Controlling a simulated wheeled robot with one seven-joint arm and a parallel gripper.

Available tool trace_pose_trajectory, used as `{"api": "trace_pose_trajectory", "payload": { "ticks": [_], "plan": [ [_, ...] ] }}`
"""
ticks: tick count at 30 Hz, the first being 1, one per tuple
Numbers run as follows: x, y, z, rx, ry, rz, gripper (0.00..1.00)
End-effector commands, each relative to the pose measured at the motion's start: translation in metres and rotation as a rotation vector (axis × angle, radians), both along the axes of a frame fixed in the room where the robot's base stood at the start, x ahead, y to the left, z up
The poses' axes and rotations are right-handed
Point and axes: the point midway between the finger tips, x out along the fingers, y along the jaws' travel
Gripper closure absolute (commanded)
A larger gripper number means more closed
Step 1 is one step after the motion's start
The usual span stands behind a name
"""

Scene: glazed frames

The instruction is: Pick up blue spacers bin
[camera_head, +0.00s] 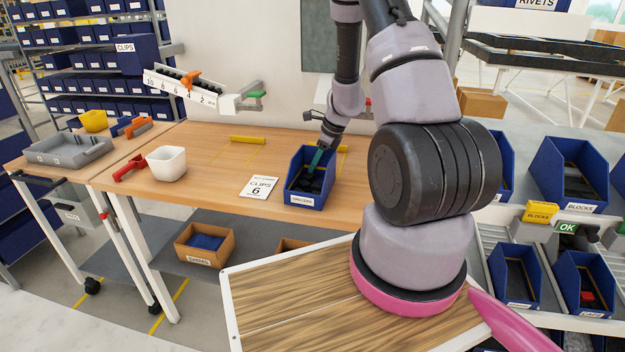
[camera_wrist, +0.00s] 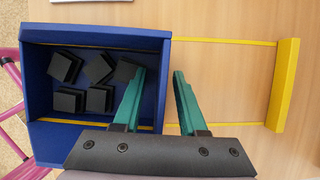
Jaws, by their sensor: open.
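A blue bin (camera_head: 307,199) stands on the wooden table with its label facing front; the label is too small to read surely. In the wrist view the bin (camera_wrist: 100,37) holds several black square pieces (camera_wrist: 99,68). My gripper (camera_head: 318,158), with green fingers, is over the bin's far part. In the wrist view my gripper (camera_wrist: 159,72) is open. One finger is over the bin's inside, the other beyond its side wall, with the wall in line between them. I cannot tell whether the fingers touch it.
Yellow bars (camera_wrist: 283,85) mark the table beside the bin. A card reading CLIPS 6 (camera_head: 259,187) and a white container (camera_head: 167,163) are to its left. Other blue bins (camera_head: 570,176) stand on a rack at right. The table between card and back wall is mostly clear.

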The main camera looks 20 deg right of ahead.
Motion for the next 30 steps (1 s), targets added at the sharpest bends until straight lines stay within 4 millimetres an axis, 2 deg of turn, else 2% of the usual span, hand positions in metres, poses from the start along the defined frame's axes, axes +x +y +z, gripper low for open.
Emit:
{"api": "trace_pose_trajectory", "payload": {
  "ticks": [2, 3, 5, 30],
  "plan": [
    [-0.0001, -0.0001, 0.0001, 0.0, 0.0, 0.0, 0.63],
    [-0.0001, -0.0001, 0.0001, 0.0, 0.0, 0.0, 0.78],
    [-0.0001, -0.0002, 0.0002, 0.0, 0.0, 0.0, 1.0],
    [0.0, -0.0002, 0.0005, 0.0, 0.0, 0.0, 1.0]
  ]
}}
